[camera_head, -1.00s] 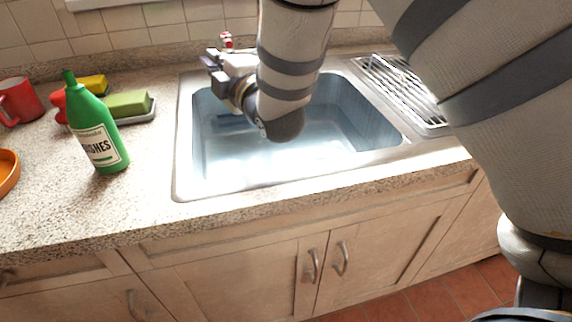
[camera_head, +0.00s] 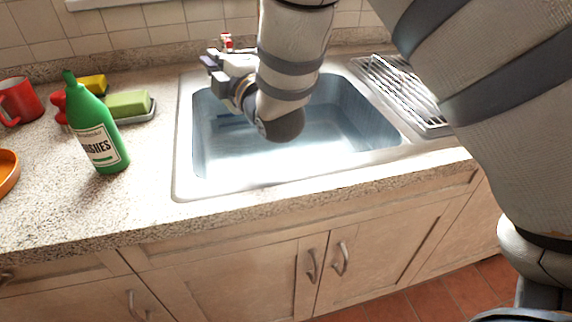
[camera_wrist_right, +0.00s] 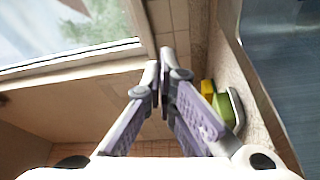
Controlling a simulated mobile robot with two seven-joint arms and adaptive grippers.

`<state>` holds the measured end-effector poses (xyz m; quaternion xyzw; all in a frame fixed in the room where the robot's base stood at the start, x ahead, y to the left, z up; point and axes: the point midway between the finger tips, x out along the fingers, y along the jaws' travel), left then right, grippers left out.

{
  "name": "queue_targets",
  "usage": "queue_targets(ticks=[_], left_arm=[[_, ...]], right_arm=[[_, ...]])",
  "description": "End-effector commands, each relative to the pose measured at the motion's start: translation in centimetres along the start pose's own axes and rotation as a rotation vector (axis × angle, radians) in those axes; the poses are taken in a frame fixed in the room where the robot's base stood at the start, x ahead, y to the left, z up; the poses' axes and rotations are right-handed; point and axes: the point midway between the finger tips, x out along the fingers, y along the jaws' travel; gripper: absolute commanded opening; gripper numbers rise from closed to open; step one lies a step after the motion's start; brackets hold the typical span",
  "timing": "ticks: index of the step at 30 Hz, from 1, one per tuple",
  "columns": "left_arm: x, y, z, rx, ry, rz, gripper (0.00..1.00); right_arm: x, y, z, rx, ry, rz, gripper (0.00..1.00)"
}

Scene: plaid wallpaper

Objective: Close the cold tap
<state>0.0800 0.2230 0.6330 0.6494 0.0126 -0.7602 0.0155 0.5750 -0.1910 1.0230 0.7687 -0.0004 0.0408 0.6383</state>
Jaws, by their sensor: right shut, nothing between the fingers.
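My right arm reaches over the sink (camera_head: 185,150) from the upper right. My right gripper (camera_head: 210,60) is at the sink's back left edge, with its fingers pointing left. In the right wrist view the fingers (camera_wrist_right: 160,70) meet at their tips, shut with nothing between them. A small red-topped fitting (camera_head: 227,40), which looks like part of the tap set, shows just behind the gripper. I cannot make out the cold tap; my arm and gripper cover much of the area behind the sink. My left gripper is not in view.
A green bottle (camera_head: 97,135), a sponge on a dish (camera_head: 128,104), a yellow block (camera_head: 93,84) and a red mug (camera_head: 18,102) stand on the counter left of the sink. A wire drying rack (camera_head: 402,92) is to the right. A window (camera_wrist_right: 65,40) shows in the wrist view.

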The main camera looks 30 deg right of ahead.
Motion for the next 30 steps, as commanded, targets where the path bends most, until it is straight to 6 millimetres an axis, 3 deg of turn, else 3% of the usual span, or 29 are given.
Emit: queue_targets(ticks=[12,15,17,21,23,27,30], left_arm=[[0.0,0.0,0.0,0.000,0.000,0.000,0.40],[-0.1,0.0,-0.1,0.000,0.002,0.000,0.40],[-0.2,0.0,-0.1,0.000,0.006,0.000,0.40],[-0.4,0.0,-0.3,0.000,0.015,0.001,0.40],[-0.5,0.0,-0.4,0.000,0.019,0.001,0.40],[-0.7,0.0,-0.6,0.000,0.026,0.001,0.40],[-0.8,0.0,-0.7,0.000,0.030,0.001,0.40]], right_arm=[[0.0,0.1,0.1,0.004,-0.001,0.001,0.00],[0.3,1.6,2.0,0.137,-0.021,0.014,0.00],[0.5,3.7,4.8,0.346,-0.046,0.032,0.00],[-0.7,8.7,14.0,1.069,-0.099,0.101,0.00],[-1.9,9.8,17.9,1.393,-0.112,0.135,0.00],[-5.5,9.8,25.7,2.153,-0.128,0.226,0.00],[-7.9,8.0,29.3,2.618,-0.131,0.284,0.00]])
